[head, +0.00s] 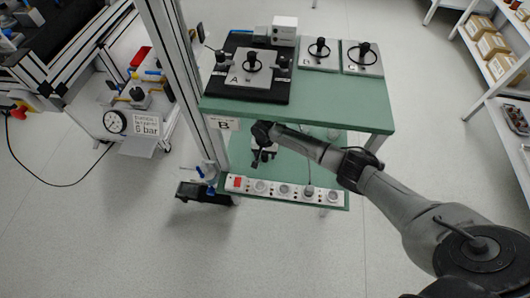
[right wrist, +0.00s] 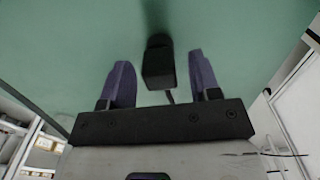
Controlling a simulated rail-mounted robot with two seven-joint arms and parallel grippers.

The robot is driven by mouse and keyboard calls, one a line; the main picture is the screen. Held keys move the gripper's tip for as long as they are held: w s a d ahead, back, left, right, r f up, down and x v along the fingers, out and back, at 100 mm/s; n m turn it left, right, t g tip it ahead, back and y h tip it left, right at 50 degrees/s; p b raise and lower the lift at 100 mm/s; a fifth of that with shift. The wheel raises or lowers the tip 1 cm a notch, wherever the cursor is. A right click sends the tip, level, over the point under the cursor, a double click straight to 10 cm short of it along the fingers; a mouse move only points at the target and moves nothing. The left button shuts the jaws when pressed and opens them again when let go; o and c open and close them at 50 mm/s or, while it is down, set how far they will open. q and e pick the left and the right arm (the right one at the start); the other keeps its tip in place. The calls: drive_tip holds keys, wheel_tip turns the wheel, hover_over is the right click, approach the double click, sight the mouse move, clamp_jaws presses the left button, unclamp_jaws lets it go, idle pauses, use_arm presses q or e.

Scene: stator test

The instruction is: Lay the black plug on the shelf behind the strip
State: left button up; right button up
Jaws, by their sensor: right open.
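The white power strip (head: 285,191) with a red switch and several round sockets runs along the front edge of the green lower shelf (head: 240,150). My right gripper (head: 263,157) is over this shelf, behind the strip's left part. In the right wrist view the black plug (right wrist: 158,62) is between the fingertips of my right gripper (right wrist: 160,75), against the green shelf surface. The fingers are open, with a gap on both sides of the plug. A short dark cord shows at its near end. In the head view I cannot clearly separate the plug from the gripper. My left gripper is out of view.
The green tabletop (head: 330,95) overhangs the lower shelf and carries plates with black handles (head: 363,56) and a black fixture (head: 262,93). A metal post stands at the left. Bare shelf shows around my right gripper.

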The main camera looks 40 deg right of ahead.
drive_tip(key=shift+r, duration=0.15)
drive_tip(key=shift+r+p, duration=0.3)
drive_tip(key=shift+r, duration=0.1)
wheel_tip(320, 180, up, 5)
drive_tip(key=p, duration=0.3)
drive_tip(key=shift+f, duration=0.1)
drive_tip(key=s+a+f+n, duration=0.1)
drive_tip(key=s+a, duration=0.1)
drive_tip(key=a, duration=0.1)
drive_tip(key=s+a+f+n, duration=0.1)
drive_tip(key=s+a+n, duration=0.1)
drive_tip(key=s+a, duration=0.1)
drive_tip(key=s+a+f+n, duration=0.1)
drive_tip(key=s+a, duration=0.2)
drive_tip(key=shift+a+f+n+y, duration=0.2)
drive_tip(key=shift+f+n+y, duration=0.1)
drive_tip(key=shift+f+y, duration=0.1)
drive_tip(key=s+a+r+n+t, duration=0.1)
drive_tip(key=s+a+r+n, duration=0.15)
drive_tip(key=s, duration=0.55)
drive_tip(key=s+a+r+n+t, duration=0.1)
drive_tip(key=s+a+n, duration=0.25)
drive_tip(key=s, duration=0.45)
drive_tip(key=s+d+r+n+t, duration=0.1)
drive_tip(key=s+d+r, duration=0.2)
drive_tip(key=s+r, duration=0.4)
drive_tip(key=s, duration=0.2)
drive_tip(key=shift+s+r+t+h, duration=0.2)
drive_tip(key=shift+s+t+h, duration=0.1)
drive_tip(key=shift+s, duration=0.05)
